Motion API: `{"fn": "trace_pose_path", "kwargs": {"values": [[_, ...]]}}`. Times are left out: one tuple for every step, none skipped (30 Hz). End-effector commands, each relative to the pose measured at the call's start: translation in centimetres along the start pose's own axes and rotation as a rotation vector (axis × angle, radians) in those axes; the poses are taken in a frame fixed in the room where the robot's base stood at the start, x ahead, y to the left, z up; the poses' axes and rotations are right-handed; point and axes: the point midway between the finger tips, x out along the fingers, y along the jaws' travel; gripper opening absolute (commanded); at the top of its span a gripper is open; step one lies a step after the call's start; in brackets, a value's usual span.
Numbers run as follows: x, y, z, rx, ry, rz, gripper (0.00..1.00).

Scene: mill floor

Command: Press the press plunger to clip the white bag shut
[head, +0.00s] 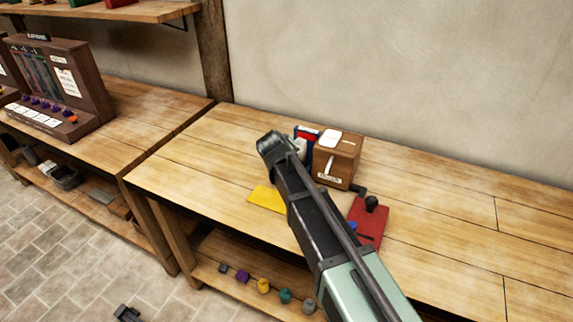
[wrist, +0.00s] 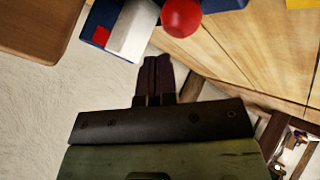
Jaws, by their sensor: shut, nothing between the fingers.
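My gripper (wrist: 158,75) is shut, with its dark fingers together and empty in the wrist view. A round red knob (wrist: 181,15), which looks like the press plunger, shows just beyond and to the right of the fingertips, apart from them. Next to it is a white shape with blue and red parts (wrist: 130,30); I cannot tell how much of it is the white bag. In the head view a blue, red and white item (head: 306,132) stands beside the wooden box, partly hidden behind my arm. My fingertips cannot be made out there.
A brown wooden box (head: 336,160) with a white top stands close right of the item. A yellow sheet (head: 264,197) and a red board with a black knob (head: 371,215) lie in front. A brown panel cabinet (head: 62,85) is on the left bench. The bench's right side is clear.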

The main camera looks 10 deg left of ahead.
Motion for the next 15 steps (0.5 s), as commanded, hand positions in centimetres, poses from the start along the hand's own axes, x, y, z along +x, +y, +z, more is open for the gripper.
{"fn": "trace_pose_path", "kwargs": {"values": [[0.0,0.0,-0.01,0.0,0.0,0.0,0.0],[0.0,0.0,0.0,0.0,0.0,0.0,0.0],[0.0,0.0,0.0,0.0,0.0,0.0,0.0],[0.0,0.0,0.0,0.0,0.0,0.0,0.0],[0.0,0.0,0.0,0.0,0.0,0.0,0.0],[0.02,-0.01,0.01,0.0,0.0,0.0,0.0],[0.05,-0.04,0.04,0.0,0.0,0.0,0.0],[0.11,-0.09,0.08,0.0,0.0,0.0,0.0],[0.23,-0.17,0.17,0.0,0.0,0.0,0.0],[0.33,-0.24,0.24,0.0,0.0,0.0,0.0],[0.43,-0.31,0.32,0.0,0.0,0.0,0.0],[0.56,-0.41,0.41,0.0,0.0,0.0,0.0],[0.63,-0.46,0.45,0.0,0.0,0.0,0.0],[0.67,-0.49,0.49,0.0,0.0,0.0,0.0],[0.68,-0.49,0.49,0.0,0.0,0.0,0.0]]}}
